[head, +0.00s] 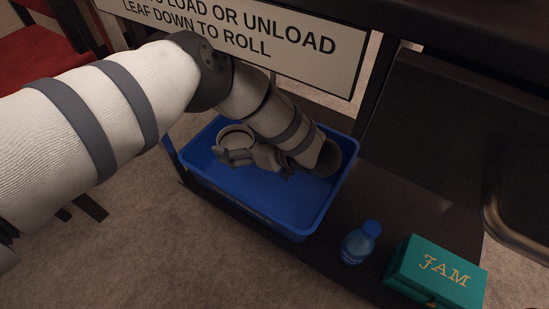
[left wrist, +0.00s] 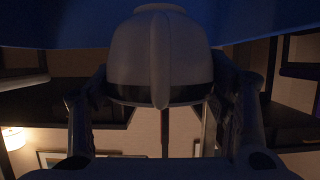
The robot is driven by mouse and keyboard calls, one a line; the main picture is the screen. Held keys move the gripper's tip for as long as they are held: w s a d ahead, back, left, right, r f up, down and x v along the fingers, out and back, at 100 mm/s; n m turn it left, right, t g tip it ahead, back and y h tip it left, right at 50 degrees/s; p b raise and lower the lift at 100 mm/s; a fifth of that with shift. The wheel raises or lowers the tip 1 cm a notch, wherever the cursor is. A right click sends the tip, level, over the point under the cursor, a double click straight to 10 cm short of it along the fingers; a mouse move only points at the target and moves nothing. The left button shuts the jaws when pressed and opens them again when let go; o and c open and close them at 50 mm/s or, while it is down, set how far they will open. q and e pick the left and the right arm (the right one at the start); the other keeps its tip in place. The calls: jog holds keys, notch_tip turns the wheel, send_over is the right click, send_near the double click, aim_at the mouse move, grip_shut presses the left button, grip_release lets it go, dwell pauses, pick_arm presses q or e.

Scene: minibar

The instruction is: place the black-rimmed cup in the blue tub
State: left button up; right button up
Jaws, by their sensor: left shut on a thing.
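The blue tub (head: 300,222) stands on a dark low shelf in the middle of the head view. The cup (head: 236,136) is pale, with its opening facing up in the head view, over the tub's left back part. My left gripper (head: 238,156) is shut on the cup and reaches in over the tub. In the left wrist view the cup (left wrist: 150,45) sits between my two fingers, its handle toward the camera and a dark band at its rim. I cannot tell whether the cup touches the tub floor. My right gripper is not in view.
A blue-capped bottle (head: 360,243) and a teal JAM box (head: 436,273) stand on the shelf right of the tub. A white sign (head: 255,30) hangs just behind my left arm. The front of the tub is bare inside.

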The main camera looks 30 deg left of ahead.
pick_arm(q)
jog(key=f+b, duration=0.1)
jog(key=f, duration=0.2)
jog(key=f+b, duration=0.2)
jog(key=f, duration=0.1)
jog(key=f+b, duration=0.1)
jog(key=f, duration=0.3)
jog(key=shift+s+d+b, duration=0.1)
jog(key=shift+s+b, duration=0.2)
jog(key=shift+r, duration=0.25)
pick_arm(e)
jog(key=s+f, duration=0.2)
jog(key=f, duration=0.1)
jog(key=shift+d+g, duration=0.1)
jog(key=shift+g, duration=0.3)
pick_arm(q)
jog(key=shift+f, duration=0.2)
jog(key=o, duration=1.3)
jog(key=shift+w, duration=0.1)
jog(key=shift+c, duration=0.2)
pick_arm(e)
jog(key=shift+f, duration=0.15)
